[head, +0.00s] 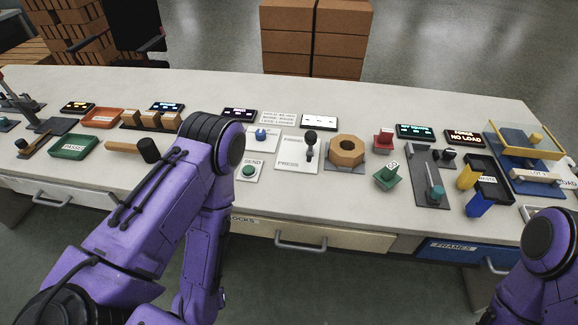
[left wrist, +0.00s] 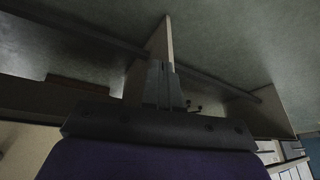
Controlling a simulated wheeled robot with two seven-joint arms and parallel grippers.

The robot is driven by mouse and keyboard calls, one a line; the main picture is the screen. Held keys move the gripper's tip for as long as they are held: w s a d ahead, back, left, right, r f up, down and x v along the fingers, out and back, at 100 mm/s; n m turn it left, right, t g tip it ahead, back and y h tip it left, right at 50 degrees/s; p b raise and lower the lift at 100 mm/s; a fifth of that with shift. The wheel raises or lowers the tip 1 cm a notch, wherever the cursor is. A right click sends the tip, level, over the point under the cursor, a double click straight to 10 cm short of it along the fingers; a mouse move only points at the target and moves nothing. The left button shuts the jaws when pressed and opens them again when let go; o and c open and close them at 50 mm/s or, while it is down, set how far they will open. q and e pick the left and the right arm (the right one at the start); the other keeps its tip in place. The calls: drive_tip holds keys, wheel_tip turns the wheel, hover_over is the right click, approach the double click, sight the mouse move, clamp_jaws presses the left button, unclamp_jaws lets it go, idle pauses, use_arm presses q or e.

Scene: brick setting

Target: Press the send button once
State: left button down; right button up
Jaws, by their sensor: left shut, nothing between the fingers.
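The send button (head: 249,170) is a round green button on a small white plate lettered SEND, near the front edge of the table. It is in plain view in the head view, just right of my purple left arm. My left gripper does not show in the head view; the forearm points down in front of the table. In the left wrist view my left gripper (left wrist: 167,82) has its fingers together with nothing between them, with what looks like the table's underside and legs beyond. The button is not in that view. My right arm shows at the lower right, its gripper out of view.
Beside the button are a PRESS plate (head: 298,154) with a black-knobbed lever, a wooden octagonal ring (head: 346,151) and a blue-knobbed plate (head: 262,135). A mallet (head: 140,149) and green tray (head: 74,146) lie left. Drawer handles (head: 301,245) jut from the table front.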

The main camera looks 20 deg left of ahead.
drive_tip(key=shift+s+d, duration=0.15)
drive_tip(key=shift+s, duration=0.1)
drive_tip(key=shift+o, duration=0.6)
drive_tip(key=o, duration=0.4)
wheel_tip(320, 180, up, 7)
drive_tip(key=p, duration=0.7)
use_arm(q)
drive_tip(key=w+r+n+t+h+p, duration=0.1)
drive_tip(key=w+r+n+p, duration=0.2)
drive_tip(key=w+r, duration=0.3)
drive_tip(key=w+r+n+t+h+p, duration=0.1)
drive_tip(key=w+r+n+p, duration=0.2)
drive_tip(key=w+r, duration=0.4)
drive_tip(key=w+d+r+n+t+h+p, duration=0.1)
drive_tip(key=w+r+n, duration=0.4)
drive_tip(key=r, duration=0.5)
drive_tip(key=shift+w+r+t+h+p, duration=0.15)
drive_tip(key=shift+w+t+h+p, duration=0.3)
drive_tip(key=shift+w+p, duration=0.85)
drive_tip(key=w+a+r+n+t+h+p, duration=0.1)
drive_tip(key=w+a+r+n+t, duration=0.1)
drive_tip(key=w+r+n, duration=0.5)
wheel_tip(320, 180, up, 2)
drive_tip(key=shift+w+a+r, duration=0.15)
drive_tip(key=shift+w+r, duration=0.1)
drive_tip(key=shift+w, duration=0.7)
use_arm(e)
wheel_tip(320, 180, up, 11)
drive_tip(key=shift+f, duration=0.2)
